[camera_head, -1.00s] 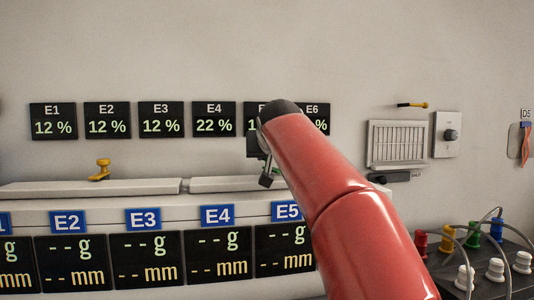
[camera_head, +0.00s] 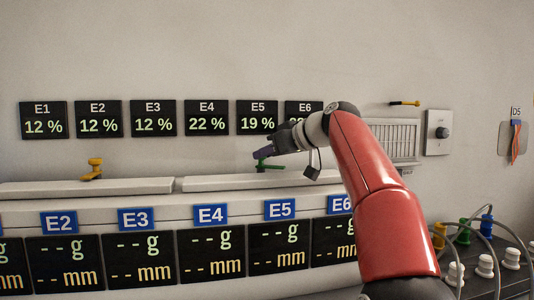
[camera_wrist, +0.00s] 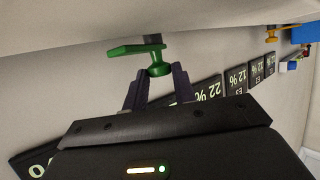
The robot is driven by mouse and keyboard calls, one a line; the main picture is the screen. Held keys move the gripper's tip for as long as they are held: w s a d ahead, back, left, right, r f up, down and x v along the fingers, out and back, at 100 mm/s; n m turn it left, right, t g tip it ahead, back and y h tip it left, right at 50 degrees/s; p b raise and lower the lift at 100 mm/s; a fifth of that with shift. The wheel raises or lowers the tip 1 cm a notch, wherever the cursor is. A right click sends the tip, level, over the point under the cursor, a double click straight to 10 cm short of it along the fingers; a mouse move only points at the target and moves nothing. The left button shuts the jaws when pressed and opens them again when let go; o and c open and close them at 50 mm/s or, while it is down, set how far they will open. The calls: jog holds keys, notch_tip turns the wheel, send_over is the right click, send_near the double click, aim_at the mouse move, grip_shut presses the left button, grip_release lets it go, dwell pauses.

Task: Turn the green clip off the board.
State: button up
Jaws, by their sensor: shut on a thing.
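The green clip (camera_head: 268,166) stands at the white board (camera_head: 215,184) below the E5 percent panel. It also shows in the wrist view (camera_wrist: 150,52), with a flat handle pointing left and a rounded lower part between my fingertips. My gripper (camera_head: 264,153) reaches in from the right with its dark purple fingers at the clip. In the wrist view my gripper (camera_wrist: 157,76) is shut on the green clip. The clip's base is partly hidden in the head view.
Percent panels (camera_head: 140,119) line the wall behind. Screens (camera_head: 145,260) fill the front below. A vent (camera_head: 405,140) and knob box (camera_head: 438,132) are at the right, above cabled plugs (camera_head: 485,265).

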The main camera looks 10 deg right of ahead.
jog(key=shift+f, duration=0.1)
dwell(0.5)
jog(key=o, duration=1)
jog(key=shift+c, duration=0.2)
jog(key=shift+v, duration=3.9)
jog(key=shift+w+d, duration=0.1)
